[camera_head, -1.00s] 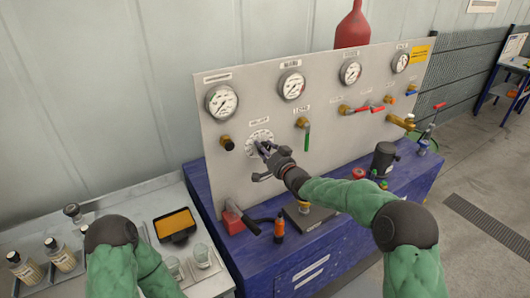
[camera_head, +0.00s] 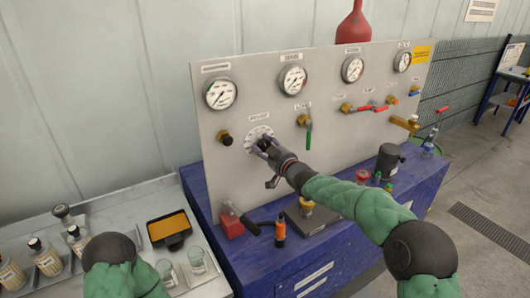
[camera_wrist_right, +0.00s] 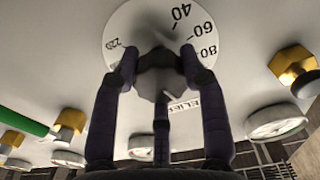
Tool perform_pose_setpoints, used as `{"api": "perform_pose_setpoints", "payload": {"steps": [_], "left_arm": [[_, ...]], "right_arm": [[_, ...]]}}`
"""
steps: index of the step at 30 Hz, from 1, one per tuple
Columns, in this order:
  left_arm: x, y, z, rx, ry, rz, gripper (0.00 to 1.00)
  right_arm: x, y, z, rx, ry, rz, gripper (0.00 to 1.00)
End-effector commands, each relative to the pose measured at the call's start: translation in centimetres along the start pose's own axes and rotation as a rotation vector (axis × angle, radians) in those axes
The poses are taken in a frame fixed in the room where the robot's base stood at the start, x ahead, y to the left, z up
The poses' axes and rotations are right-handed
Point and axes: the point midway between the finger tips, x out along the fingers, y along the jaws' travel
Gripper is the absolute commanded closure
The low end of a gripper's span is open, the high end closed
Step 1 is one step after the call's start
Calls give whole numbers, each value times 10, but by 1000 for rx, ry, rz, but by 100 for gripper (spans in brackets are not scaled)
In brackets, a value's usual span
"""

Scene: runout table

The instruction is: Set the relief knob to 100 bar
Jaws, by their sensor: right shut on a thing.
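The relief knob's round white dial (camera_head: 258,132) is on the grey panel, below the left gauges. In the right wrist view the dial (camera_wrist_right: 133,22) shows 40, 60, 80 and 220. The grey relief knob (camera_wrist_right: 158,82) is between the fingers of my right gripper (camera_wrist_right: 158,66), which is shut on it. In the head view my right gripper (camera_head: 264,146) covers most of the knob. Which number the knob points to cannot be told. My left gripper is out of view; only part of that arm shows at the bottom left.
A green-handled valve (camera_head: 308,133) is close to the right of the dial, and a black-tipped brass fitting (camera_head: 225,138) is to its left. Below, an orange-and-black bottle (camera_head: 280,230) and a red block (camera_head: 231,222) stand on the blue bench (camera_head: 245,262).

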Motion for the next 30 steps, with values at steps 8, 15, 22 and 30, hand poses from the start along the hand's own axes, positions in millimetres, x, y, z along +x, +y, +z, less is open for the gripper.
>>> {"api": "perform_pose_setpoints", "payload": {"steps": [8,15,22,30], "left_arm": [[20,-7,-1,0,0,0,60],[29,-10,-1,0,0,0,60],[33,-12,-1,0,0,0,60],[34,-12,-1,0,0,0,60]], "right_arm": [[0,-4,11,-236,-13,-6,89],[1,-3,11,-387,-14,-8,90],[1,-3,11,-467,-16,-9,90],[1,-2,11,-494,-18,-9,90]]}}
